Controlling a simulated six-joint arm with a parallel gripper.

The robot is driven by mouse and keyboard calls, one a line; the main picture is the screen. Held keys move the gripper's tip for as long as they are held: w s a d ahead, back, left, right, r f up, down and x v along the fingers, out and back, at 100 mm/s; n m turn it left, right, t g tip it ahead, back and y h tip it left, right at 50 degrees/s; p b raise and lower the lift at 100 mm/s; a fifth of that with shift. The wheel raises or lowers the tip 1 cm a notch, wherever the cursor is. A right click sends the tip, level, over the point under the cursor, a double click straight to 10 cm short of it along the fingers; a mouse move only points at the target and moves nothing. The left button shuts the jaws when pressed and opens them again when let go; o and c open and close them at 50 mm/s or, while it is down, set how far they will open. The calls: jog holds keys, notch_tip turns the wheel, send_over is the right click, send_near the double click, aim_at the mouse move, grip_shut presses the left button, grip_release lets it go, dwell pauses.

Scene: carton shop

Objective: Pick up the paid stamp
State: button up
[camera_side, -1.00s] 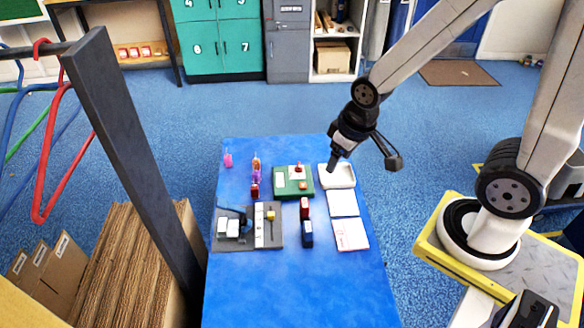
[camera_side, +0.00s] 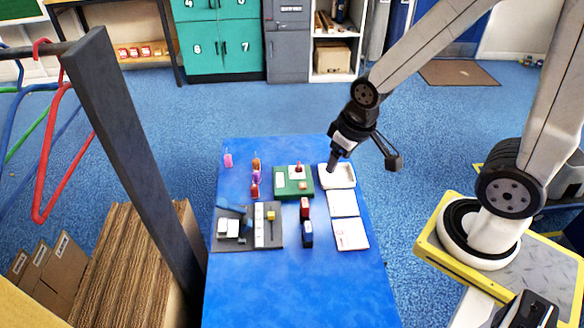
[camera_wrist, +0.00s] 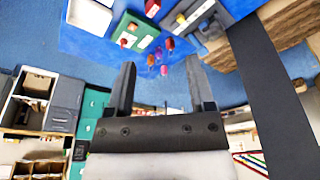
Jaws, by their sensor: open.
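A red block (camera_side: 305,208) and a dark blue block (camera_side: 307,234) stand in line near the middle of the blue table; they look like stamps. Their lettering is too small to read, so I cannot tell which is the paid stamp. The red block seems to show at the top of the wrist view (camera_wrist: 152,7). My gripper (camera_side: 331,168) is above the white tray, behind and to the right of the red block. In the wrist view my gripper (camera_wrist: 162,82) has its two fingers wide apart with nothing held between them.
The white tray (camera_side: 347,183) and white sheets (camera_side: 350,235) line the right side of the blue table (camera_side: 290,290). A green board (camera_side: 281,190) with small items, several small coloured pieces (camera_side: 256,177), and a grey board (camera_side: 225,246) lie left. The table front is clear.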

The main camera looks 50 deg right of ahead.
dwell(0.3)
jog(key=o, duration=0.4)
jog(key=shift+w, duration=0.1)
jog(key=n+g, duration=0.2)
jog(key=n, duration=0.7)
send_over(305, 202)
notch_tip(305, 202, down, 18)
jog(key=shift+a, duration=0.1)
jog(key=shift+f+g, duration=0.3)
jog(key=shift+f, duration=0.25)
jog(key=shift+f, duration=0.15)
